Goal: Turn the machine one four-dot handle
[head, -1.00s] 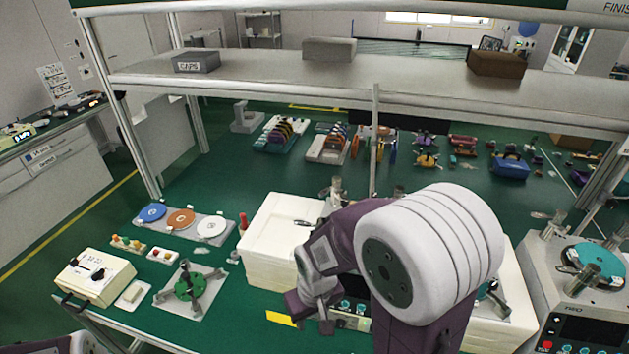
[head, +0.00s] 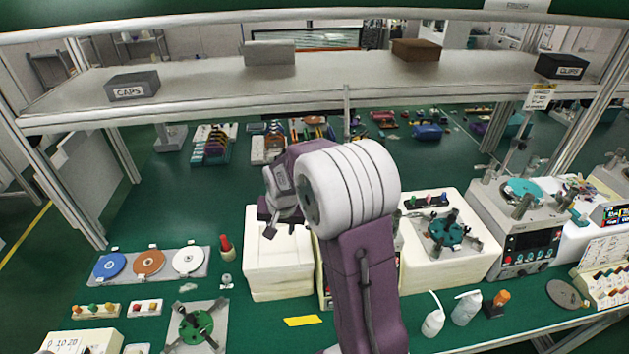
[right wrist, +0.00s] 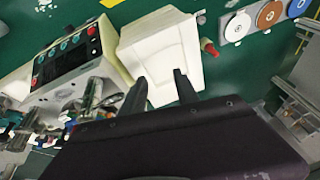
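I cannot pick out a handle with four dots or a label for machine one in either view. A machine's dark panel with teal buttons and a red button (right wrist: 66,62) shows at the left of the right wrist view; in the head view my right arm covers much of the middle machine. My right gripper (head: 270,227) is raised near a cream block (head: 278,262). In the right wrist view its two dark fingers (right wrist: 161,75) are apart and empty, in front of the same cream block (right wrist: 160,45). My left gripper is out of view.
A machine with a green plate (head: 446,230) and one with a teal disc (head: 520,245) stand to the right. White bottles (head: 466,308) stand in front. A tray of coloured discs (head: 150,264) lies left. A shelf (head: 200,98) spans above the bench.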

